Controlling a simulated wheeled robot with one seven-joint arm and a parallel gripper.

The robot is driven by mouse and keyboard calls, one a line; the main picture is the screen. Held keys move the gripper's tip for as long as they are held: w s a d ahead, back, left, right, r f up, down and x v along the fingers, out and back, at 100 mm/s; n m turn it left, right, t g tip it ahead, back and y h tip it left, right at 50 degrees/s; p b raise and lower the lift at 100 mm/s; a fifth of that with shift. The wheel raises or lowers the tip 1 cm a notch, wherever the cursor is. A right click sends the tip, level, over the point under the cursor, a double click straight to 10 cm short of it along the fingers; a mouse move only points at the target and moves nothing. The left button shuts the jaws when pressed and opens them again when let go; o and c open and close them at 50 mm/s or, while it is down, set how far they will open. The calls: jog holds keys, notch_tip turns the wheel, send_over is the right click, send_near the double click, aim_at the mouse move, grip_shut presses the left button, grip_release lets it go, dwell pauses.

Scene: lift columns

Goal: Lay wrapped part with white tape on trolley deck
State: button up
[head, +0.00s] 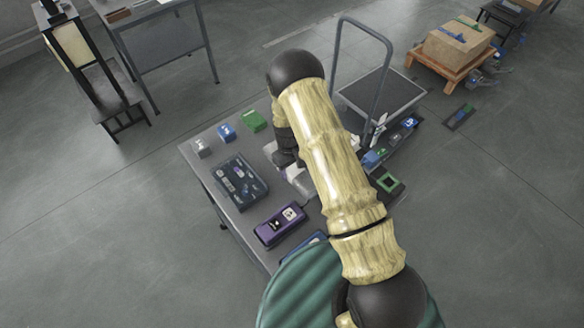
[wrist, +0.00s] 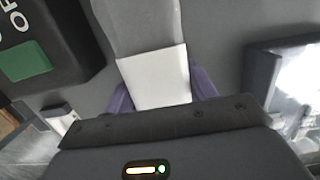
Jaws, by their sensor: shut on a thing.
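The wrapped part is grey with a band of white tape (wrist: 155,78). In the wrist view its grey body (wrist: 145,22) runs up from the tape, between the purple fingers of my gripper (wrist: 163,92), which is shut on it. In the head view the pale wrapped part (head: 301,182) shows partly behind my arm, at the table, below my dark gripper (head: 285,150). I cannot tell whether it touches the tabletop. The trolley deck (head: 393,95) is a dark grey platform behind and right of the table, partly hidden by my arm; its visible area looks bare.
The grey table (head: 222,178) holds a dark tray (head: 240,182), a purple device (head: 280,224) and small white, blue and green blocks along its far edge. The trolley's tall handle (head: 342,42) rises beside the deck. A pallet with a carton (head: 458,45) stands farther right.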

jog(key=shift+f, duration=0.15)
jog(key=o, duration=1.5)
jog(key=r+b, duration=0.1)
jog(key=r, duration=0.3)
jog(key=r+b, duration=0.1)
jog(key=r, duration=0.3)
jog(key=w+r+b, duration=0.1)
jog(key=r, duration=0.2)
jog(key=shift+w+a+r+b, duration=0.1)
jog(key=shift+a+r+b, duration=0.25)
jog(key=shift+a+r, duration=0.05)
jog(key=shift+r, duration=0.25)
